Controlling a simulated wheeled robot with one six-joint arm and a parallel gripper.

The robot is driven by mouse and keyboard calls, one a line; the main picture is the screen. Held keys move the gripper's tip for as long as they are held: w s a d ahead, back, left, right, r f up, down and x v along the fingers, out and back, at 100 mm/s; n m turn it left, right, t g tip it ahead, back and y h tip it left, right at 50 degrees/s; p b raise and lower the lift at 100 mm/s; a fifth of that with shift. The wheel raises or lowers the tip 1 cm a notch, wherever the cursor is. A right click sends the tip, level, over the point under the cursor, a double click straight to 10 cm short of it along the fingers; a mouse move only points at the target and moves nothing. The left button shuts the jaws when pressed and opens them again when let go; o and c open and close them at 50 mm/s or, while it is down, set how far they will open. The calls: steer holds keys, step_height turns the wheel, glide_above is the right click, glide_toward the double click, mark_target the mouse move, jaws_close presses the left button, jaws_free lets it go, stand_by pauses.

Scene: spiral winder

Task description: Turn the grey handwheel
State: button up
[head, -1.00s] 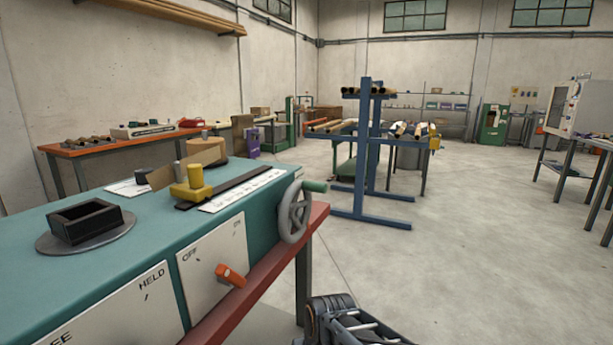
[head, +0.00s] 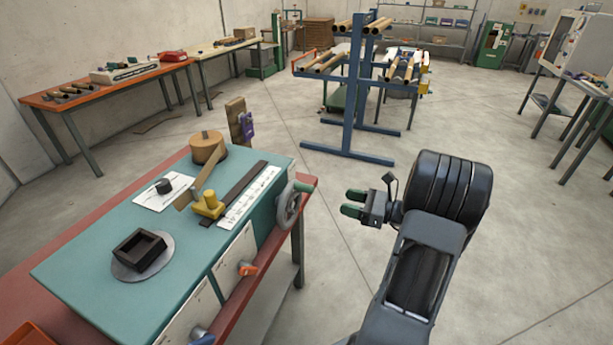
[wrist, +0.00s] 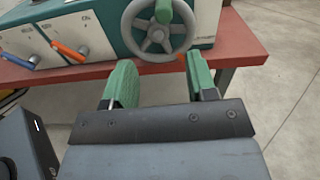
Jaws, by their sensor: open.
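The grey handwheel (head: 288,208) is on the right end of the teal winder (head: 104,232), with a green knob (head: 303,187) on its rim. In the wrist view the handwheel (wrist: 158,30) is ahead of my gripper, its green knob (wrist: 163,12) at the top and the wheel's top cut off. My gripper (head: 353,203) is to the right of the handwheel in the head view, apart from it. Its green fingers (wrist: 160,78) are spread with nothing between them, pointing toward the lower part of the wheel.
An orange lever (head: 247,269) and a blue lever (wrist: 22,62) stick out of the front panel. A red ledge (wrist: 245,48) runs below the wheel. A blue rack (head: 358,95) with tubes stands behind. Open floor (head: 330,262) lies right of the bench.

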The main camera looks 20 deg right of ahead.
mark_target(307, 189)
steer(key=x, duration=0.4)
steer(key=p+x, duration=0.1)
steer(key=x, duration=0.8)
steer(key=shift+w+d+r, duration=0.15)
steer(key=shift+w+r, duration=0.05)
steer(key=shift+w, duration=0.2)
jaws_close()
